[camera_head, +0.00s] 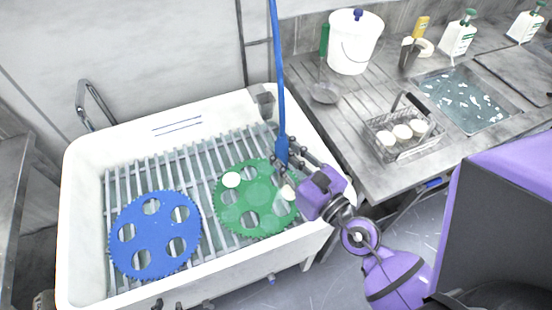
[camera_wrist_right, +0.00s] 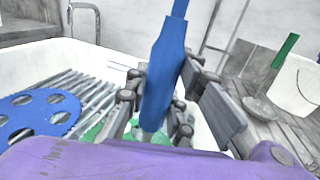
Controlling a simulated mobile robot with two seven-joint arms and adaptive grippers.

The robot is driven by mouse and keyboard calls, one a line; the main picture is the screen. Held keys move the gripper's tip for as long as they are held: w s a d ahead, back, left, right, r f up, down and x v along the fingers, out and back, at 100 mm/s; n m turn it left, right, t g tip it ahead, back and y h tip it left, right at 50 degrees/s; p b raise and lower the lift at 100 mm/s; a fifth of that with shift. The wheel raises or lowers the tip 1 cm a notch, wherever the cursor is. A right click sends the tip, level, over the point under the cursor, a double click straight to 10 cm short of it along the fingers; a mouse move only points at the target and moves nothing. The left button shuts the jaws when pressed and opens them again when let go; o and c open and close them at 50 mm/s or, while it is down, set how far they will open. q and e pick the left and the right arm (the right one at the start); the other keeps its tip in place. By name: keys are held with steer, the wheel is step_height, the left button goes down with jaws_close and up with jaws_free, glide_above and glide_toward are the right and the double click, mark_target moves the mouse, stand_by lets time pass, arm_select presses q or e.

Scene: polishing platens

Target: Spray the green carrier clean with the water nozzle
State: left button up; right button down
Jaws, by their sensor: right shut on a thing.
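The green carrier (camera_head: 228,213), a toothed disc with several holes, lies flat on the slatted rack in the white basin. A white round spot (camera_head: 231,180) shows on it, and a pale patch (camera_head: 288,193) shows at its right edge beside my gripper. My right gripper (camera_head: 284,166) is shut on the blue water nozzle (camera_head: 282,148), above the carrier's upper right edge. In the right wrist view the nozzle (camera_wrist_right: 163,75) stands between the fingers, tip down, with the carrier partly hidden behind. I cannot make out a water jet. Dark parts at the head view's bottom edge may be my left gripper (camera_head: 180,305).
A blue toothed carrier (camera_head: 157,240) lies left of the green one in the basin (camera_head: 85,165). A blue hose (camera_head: 276,60) rises from the nozzle. The counter on the right holds a white bucket (camera_head: 352,45), a wire basket (camera_head: 385,157) with white cups, bottles and a sink.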

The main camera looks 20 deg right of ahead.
arm_select(q)
steer(key=shift+w, duration=0.15)
arm_select(e)
steer(key=w+d, duration=0.4)
steer(key=d, duration=0.1)
stand_by(0.3)
arm_select(q)
steer(key=shift+r, duration=0.1)
arm_select(e)
steer(key=shift+r, duration=0.1)
stand_by(0.3)
